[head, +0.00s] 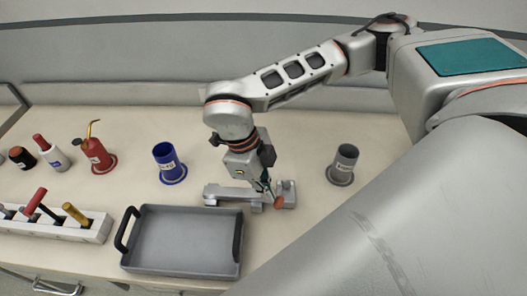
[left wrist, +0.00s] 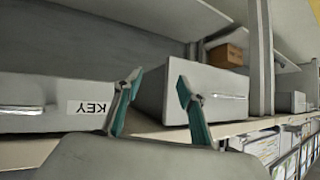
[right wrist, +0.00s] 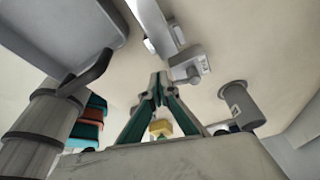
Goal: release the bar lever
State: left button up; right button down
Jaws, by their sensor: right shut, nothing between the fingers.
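The bar lever is a pale grey bar fixture (head: 230,194) lying on the bench, with an orange tip (head: 278,202) near its right end. My right gripper (head: 266,190) points down over the right part of this fixture, close to the orange tip. I cannot tell whether it touches. In the right wrist view its fingers (right wrist: 159,86) are together with nothing between them, and part of the fixture (right wrist: 187,65) shows just beyond. My left gripper (left wrist: 157,92) is open and empty, facing a shelf; it is not in the head view.
A grey tray (head: 185,269) with dark handles stands in front. A blue cup (head: 167,165) is left of the fixture and a grey cup (head: 343,160) right. A red oil can (head: 95,154) and a tool rack (head: 95,231) are at left.

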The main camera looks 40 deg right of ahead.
jog(key=shift+s+d+n+b, duration=0.1)
jog(key=shift+s+n+b, duration=0.25)
jog(key=shift+s+n, duration=0.55)
pick_arm(q)
jog(key=shift+s+d+f, duration=0.1)
jog(key=shift+s+f, duration=0.35)
jog(key=shift+f, duration=0.3)
pick_arm(e)
jog(key=shift+s+d, duration=0.1)
jog(key=shift+d, duration=0.05)
pick_arm(q)
jog(key=shift+f+b, duration=0.1)
jog(key=shift+b, duration=0.2)
pick_arm(e)
jog(key=shift+s, duration=0.1)
jog(key=shift+w+a, duration=0.25)
jog(key=shift+a, duration=0.05)
pick_arm(q)
jog(key=shift+f+b, duration=0.4)
jog(key=shift+f, duration=0.1)
pick_arm(e)
jog(key=w+a+r, duration=0.2)
jog(key=r, duration=0.3)
jog(key=w+a+r, duration=0.1)
jog(key=a+r, duration=0.1)
jog(key=r, duration=0.3)
jog(key=shift+w+a+r, duration=0.2)
jog(key=shift+w+a, duration=0.15)
jog(key=shift+w, duration=0.05)
